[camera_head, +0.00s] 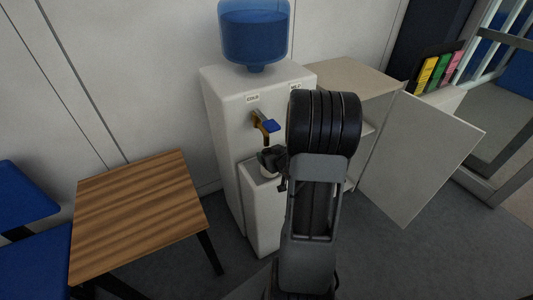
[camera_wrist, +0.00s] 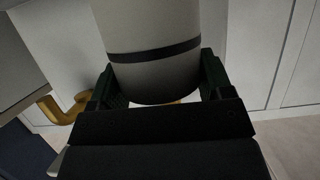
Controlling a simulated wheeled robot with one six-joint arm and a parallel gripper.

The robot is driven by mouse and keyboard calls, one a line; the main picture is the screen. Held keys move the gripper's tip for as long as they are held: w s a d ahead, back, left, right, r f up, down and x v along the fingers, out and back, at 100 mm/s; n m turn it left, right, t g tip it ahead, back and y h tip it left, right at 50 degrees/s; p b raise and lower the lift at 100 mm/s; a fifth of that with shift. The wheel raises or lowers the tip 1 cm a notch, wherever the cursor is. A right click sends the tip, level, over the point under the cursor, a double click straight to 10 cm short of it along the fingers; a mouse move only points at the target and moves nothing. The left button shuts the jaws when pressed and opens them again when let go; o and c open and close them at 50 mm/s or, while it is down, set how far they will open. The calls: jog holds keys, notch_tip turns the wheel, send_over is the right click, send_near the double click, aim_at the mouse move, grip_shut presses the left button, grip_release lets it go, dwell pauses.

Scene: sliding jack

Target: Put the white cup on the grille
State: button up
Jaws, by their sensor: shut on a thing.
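The white cup (camera_wrist: 153,70) with a dark band fills the middle of the wrist view, between the two fingers of my gripper (camera_wrist: 158,85). The fingers press on its sides, so my gripper is shut on it. In the head view my gripper (camera_head: 271,158) is just below the cold tap (camera_head: 266,125) of the water dispenser, over its lower front ledge (camera_head: 252,175). The cup is mostly hidden there by the gripper and my arm. The grille cannot be made out, and I cannot tell whether the cup touches the ledge.
The white dispenser (camera_head: 222,110) carries a blue water bottle (camera_head: 254,30). A wooden table (camera_head: 138,205) stands to the left. A cabinet with an open door (camera_head: 420,155) is on the right. My arm hides the dispenser's right side. The brass tap (camera_wrist: 62,108) is close to the left finger.

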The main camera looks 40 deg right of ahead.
aim_at(266, 152)
jog(key=x, duration=0.3)
jog(key=shift+w, duration=0.2)
jog(key=shift+f, duration=0.25)
jog(key=shift+f+b, duration=0.15)
jog(key=shift+b, duration=0.15)
jog(key=o, duration=1.1)
